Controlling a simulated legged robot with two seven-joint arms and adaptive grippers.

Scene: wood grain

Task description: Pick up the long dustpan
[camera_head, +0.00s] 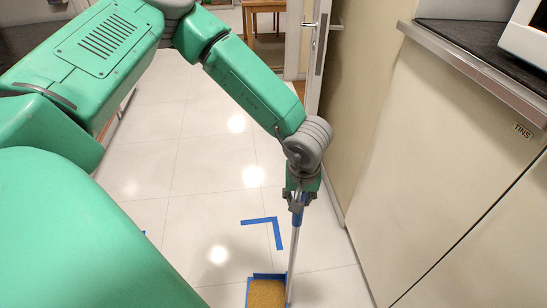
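The long dustpan (266,293) stands upright on the floor at the bottom of the view. Its pan is orange-yellow with a blue edge and is cut off by the frame. Its thin pale pole rises on the right side to a blue upper part. My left gripper (299,195) reaches down from the green arm and its fingers are closed around the top of the pole. The fingers hide the pole's top end. My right gripper is not in view.
A blue tape corner (272,224) marks the white tiled floor just behind the pan. Cream cabinets (440,150) with a dark countertop (485,48) stand close on the right. An open door (317,50) is behind the arm, and a wooden table (264,6) is beyond.

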